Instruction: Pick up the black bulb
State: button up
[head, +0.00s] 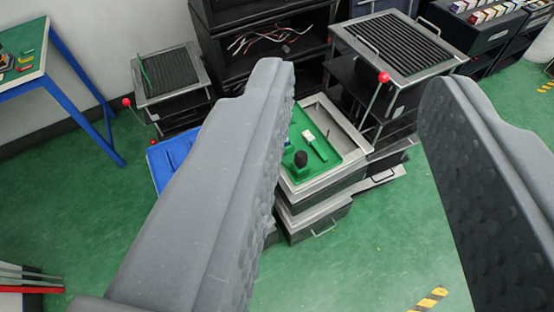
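The black bulb (301,158) is a small dark rounded knob standing on a green panel (333,159) set in the top of a metal cabinet, near the middle of the head view. A small pale block (308,137) lies beside it on the panel. My gripper (356,92) is open and empty, with one large grey finger on each side of the view. The bulb is seen between the fingers, close to the inner edge of the left one, and looks well beyond them. The left finger hides part of the panel's left side.
Two ridged-top fixtures with red-knobbed levers stand behind, one at left (170,75) and one at right (400,45). A black shelf (262,15) holds wires. A blue-legged table (70,60) is at far left.

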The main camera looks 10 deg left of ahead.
aim_at(300, 157)
jog(key=u, duration=0.1)
jog(key=i, duration=1)
jog(key=z, duration=0.05)
